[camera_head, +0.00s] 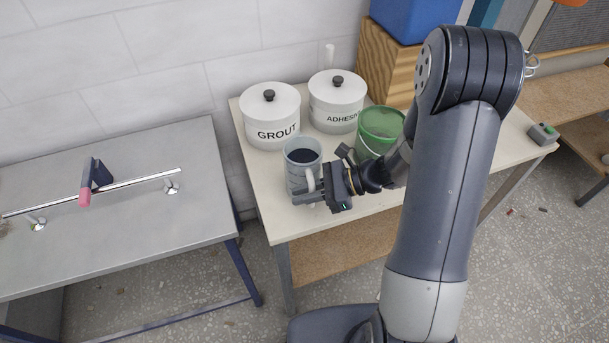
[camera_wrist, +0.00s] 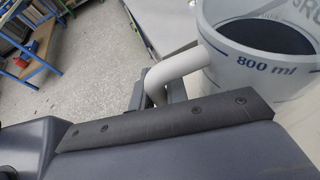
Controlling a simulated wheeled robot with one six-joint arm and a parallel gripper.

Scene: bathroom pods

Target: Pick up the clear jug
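The clear jug (camera_head: 303,154) stands on the cream bench near its front left corner, with dark contents inside. Its pale handle (camera_head: 311,181) points toward the front. My gripper (camera_head: 316,193) is at the handle, low on the jug's front side. In the wrist view the jug (camera_wrist: 262,68) fills the upper right, with an "800 ml" mark on its wall. Its handle (camera_wrist: 174,70) runs down behind my near finger, between it and a grey part beyond. The near finger hides the handle's lower end, so whether the fingers press on it cannot be told.
A grout pot (camera_head: 270,112) and an adhesive pot (camera_head: 336,98) stand behind the jug. A green bucket (camera_head: 381,128) is close on the right, beside my wrist. A grey metal table (camera_head: 130,235) with a rail stands left, across a gap.

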